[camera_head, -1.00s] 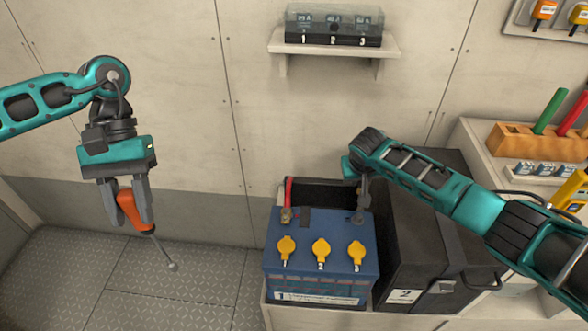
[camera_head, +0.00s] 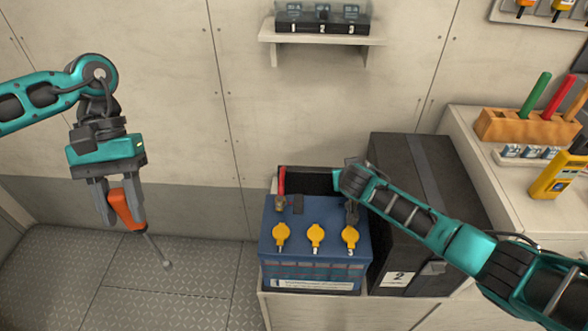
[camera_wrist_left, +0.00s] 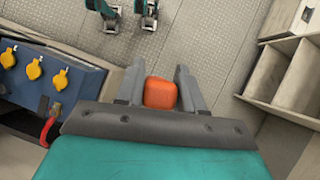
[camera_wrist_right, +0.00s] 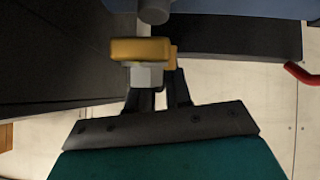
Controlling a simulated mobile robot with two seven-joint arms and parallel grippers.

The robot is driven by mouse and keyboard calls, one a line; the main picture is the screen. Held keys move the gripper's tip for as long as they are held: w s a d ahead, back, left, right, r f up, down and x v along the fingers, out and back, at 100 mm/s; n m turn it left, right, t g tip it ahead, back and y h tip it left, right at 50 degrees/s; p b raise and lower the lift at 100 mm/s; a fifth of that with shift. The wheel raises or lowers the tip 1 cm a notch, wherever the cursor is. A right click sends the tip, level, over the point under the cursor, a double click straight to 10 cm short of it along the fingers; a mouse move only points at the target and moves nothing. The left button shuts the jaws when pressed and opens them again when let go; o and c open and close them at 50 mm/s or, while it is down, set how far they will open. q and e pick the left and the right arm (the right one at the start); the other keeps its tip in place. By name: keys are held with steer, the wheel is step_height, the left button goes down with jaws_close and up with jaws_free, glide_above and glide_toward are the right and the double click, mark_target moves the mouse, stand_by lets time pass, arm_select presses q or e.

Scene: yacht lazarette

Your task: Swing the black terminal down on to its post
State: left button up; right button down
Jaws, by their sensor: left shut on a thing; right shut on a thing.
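My right gripper (camera_head: 351,212) is at the back right corner of the blue battery (camera_head: 312,225), largely hidden by its own wrist. In the right wrist view it (camera_wrist_right: 160,92) is shut on the brass-coloured terminal (camera_wrist_right: 140,49), which has a grey block beneath it. A grey cylinder (camera_wrist_right: 153,12), possibly the post, shows just above the terminal; I cannot tell whether they touch. My left gripper (camera_head: 128,215) is shut on an orange-handled tool (camera_head: 126,206) with a thin ball-ended rod, hanging clear of the battery. The handle also shows in the left wrist view (camera_wrist_left: 160,92).
A red cable (camera_head: 281,180) meets the battery's left post. Yellow caps (camera_head: 315,235) line its top. A black box (camera_head: 425,180) marked 2 stands close on the right. A shelf (camera_head: 320,38) is above. Open floor (camera_head: 170,280) lies left. A wooden tool block (camera_head: 525,125) is far right.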

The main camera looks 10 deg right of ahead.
steer(key=shift+d, duration=0.2)
steer(key=c, duration=1.1)
jaws_free()
steer(key=shift+a, duration=0.1)
arm_select(q)
steer(key=shift+r, duration=0.3)
arm_select(e)
steer(key=shift+s+a+r, duration=0.15)
steer(key=shift+s+r, duration=0.25)
arm_select(q)
step_height(320, 180, up, 2)
steer(key=p, duration=0.2)
steer(key=shift+r+p, duration=0.2)
steer(key=shift+p, duration=0.2)
arm_select(e)
steer(key=v, duration=1)
steer(key=shift+s+a+r, duration=0.1)
steer(key=shift+s+r, duration=0.15)
steer(key=shift+s, duration=0.05)
steer(key=shift+c, duration=0.2)
